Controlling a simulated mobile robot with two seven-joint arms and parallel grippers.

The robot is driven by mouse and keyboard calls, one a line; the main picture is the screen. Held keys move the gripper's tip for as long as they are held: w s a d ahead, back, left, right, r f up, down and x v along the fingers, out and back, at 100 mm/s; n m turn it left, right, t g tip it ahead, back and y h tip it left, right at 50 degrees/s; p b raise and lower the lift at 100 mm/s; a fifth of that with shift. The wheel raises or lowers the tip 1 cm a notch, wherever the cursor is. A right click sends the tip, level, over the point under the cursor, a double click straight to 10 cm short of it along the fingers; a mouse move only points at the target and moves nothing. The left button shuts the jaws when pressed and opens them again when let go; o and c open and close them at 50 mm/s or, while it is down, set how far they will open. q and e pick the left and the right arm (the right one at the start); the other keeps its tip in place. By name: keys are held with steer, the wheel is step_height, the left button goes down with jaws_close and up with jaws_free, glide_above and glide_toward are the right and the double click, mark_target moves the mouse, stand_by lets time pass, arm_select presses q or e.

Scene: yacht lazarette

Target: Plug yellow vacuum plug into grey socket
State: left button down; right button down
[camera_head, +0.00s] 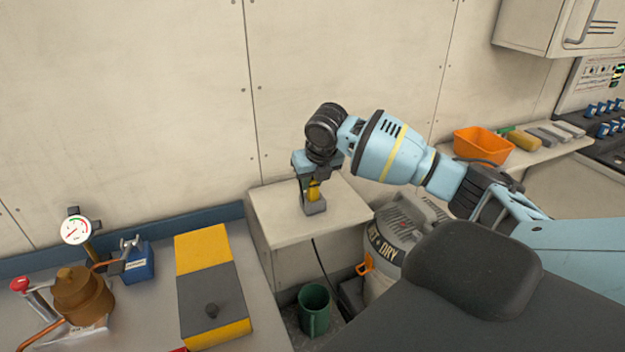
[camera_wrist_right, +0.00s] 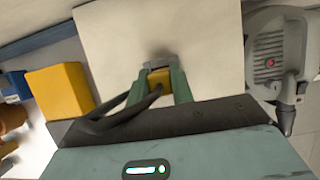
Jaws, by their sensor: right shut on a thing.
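The yellow vacuum plug (camera_head: 314,190) is between the fingers of my right gripper (camera_head: 311,187), over the small white shelf top. The grey socket (camera_head: 315,207) stands on that top, directly beneath the plug. Plug and socket look in line and touching or very close; I cannot tell whether the plug is seated. In the right wrist view, the gripper (camera_wrist_right: 161,84) is shut on the yellow plug (camera_wrist_right: 159,77), and a dark cable (camera_wrist_right: 130,110) curves away from it. The fingers partly hide the plug. My left gripper is out of view.
The white shelf top (camera_head: 275,217) is otherwise bare. A yellow-and-grey box (camera_head: 208,285) and a gauge (camera_head: 76,231) are on the left bench. An orange bin (camera_head: 482,147) is at right.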

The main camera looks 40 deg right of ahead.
steer(key=shift+f, duration=0.15)
stand_by(0.4)
steer(key=c, duration=1.1)
jaws_free()
steer(key=shift+s+r, duration=0.15)
steer(key=shift+r, duration=0.3)
steer(key=v, duration=0.7)
steer(key=shift+f, duration=0.1)
